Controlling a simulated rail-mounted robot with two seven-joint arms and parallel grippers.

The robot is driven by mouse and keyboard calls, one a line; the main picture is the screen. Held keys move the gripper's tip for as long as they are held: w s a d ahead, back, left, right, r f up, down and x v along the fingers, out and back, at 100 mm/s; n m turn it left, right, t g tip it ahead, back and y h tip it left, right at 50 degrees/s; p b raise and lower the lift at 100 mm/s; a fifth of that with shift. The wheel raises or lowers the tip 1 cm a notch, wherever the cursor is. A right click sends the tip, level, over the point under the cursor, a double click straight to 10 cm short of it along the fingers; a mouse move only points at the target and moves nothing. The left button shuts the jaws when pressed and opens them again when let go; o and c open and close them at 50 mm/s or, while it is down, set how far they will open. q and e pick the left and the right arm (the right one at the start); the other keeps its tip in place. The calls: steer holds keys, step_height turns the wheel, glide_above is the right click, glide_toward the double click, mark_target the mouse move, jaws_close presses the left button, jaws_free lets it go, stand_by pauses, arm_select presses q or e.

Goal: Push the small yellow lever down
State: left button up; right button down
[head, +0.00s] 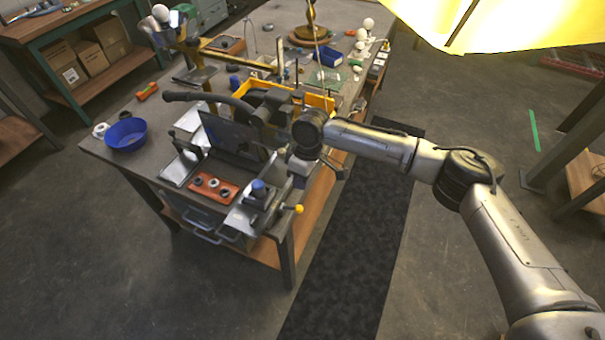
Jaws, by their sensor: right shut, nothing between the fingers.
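The small yellow lever (298,209) shows as a yellow ball knob on a short arm. It sticks out to the right of a grey device with a blue top (259,189) at the workbench's near right corner. My right arm comes in from the right over the bench edge. My left gripper is not in view.
An orange-red tray (214,188) with dark rings lies left of the device. A dark panel (233,136) stands behind it. A blue bowl (126,134) sits at the bench's left. A yellow lampshade (480,22) hangs at top right. The floor right of the lever is clear.

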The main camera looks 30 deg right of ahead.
mark_target(291, 208)
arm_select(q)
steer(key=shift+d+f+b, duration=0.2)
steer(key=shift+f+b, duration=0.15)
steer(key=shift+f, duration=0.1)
arm_select(e)
steer(key=shift+x, duration=2.65)
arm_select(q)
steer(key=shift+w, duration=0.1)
arm_select(e)
steer(key=shift+a, duration=0.1)
